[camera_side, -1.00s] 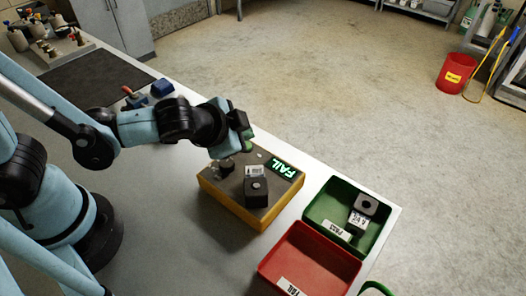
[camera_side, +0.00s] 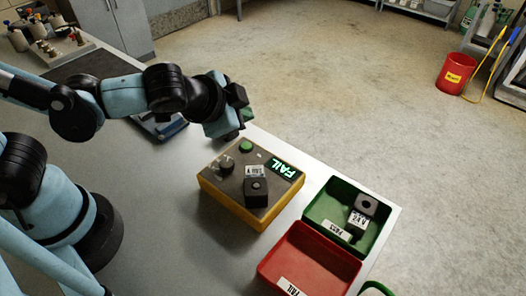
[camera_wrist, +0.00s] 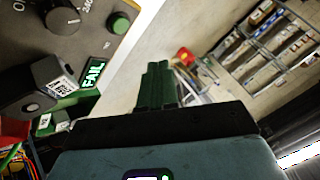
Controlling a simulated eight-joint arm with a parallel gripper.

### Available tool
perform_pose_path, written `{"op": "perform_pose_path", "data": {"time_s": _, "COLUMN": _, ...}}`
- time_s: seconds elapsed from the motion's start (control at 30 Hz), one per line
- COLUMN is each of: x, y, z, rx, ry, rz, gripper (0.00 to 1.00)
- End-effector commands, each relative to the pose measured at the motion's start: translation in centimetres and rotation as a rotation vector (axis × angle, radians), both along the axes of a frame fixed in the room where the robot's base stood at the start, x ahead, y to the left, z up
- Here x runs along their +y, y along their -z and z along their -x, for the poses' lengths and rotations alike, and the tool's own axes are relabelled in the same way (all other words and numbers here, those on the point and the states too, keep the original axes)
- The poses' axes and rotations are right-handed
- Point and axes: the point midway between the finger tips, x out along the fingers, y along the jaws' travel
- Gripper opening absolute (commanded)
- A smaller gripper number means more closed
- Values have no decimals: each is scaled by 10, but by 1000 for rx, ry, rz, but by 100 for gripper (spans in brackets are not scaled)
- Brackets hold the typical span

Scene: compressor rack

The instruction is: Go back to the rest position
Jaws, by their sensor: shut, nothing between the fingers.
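My gripper (camera_side: 238,112) is shut and empty, raised above the back edge of the table, up and left of the yellow test box. In the wrist view its green fingers (camera_wrist: 155,88) are pressed together with nothing between them. The test box (camera_side: 228,202) has a dark top with a knob, a green button (camera_side: 246,146) and a lit display (camera_side: 284,168) reading FAIL. A dark block (camera_side: 257,193) with a white label sits on the box. The wrist view also shows the block (camera_wrist: 55,78) and the FAIL display (camera_wrist: 93,73).
A green bin (camera_side: 318,205) marked PASS holds a labelled block (camera_side: 358,219). A red bin (camera_side: 300,258) marked FAIL looks empty. A tray of fittings (camera_side: 50,50) stands at the far left. A red bucket (camera_side: 455,74) stands on the floor. The grey table front is clear.

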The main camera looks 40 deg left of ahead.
Motion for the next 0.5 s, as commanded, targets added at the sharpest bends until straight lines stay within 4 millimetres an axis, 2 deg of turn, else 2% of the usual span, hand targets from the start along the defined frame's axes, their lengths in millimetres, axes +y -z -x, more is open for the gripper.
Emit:
{"op": "perform_pose_path", "data": {"time_s": 0.33, "x": 2, "y": 0, "z": 0, "rx": 4, "ry": -7, "rz": 5, "gripper": 0}}
{"op": "perform_pose_path", "data": {"time_s": 0.43, "x": 15, "y": -1, "z": 2, "rx": 24, "ry": -49, "rz": 38, "gripper": 0}}
{"op": "perform_pose_path", "data": {"time_s": 0.5, "x": 32, "y": -3, "z": 5, "rx": 50, "ry": -107, "rz": 86, "gripper": 0}}
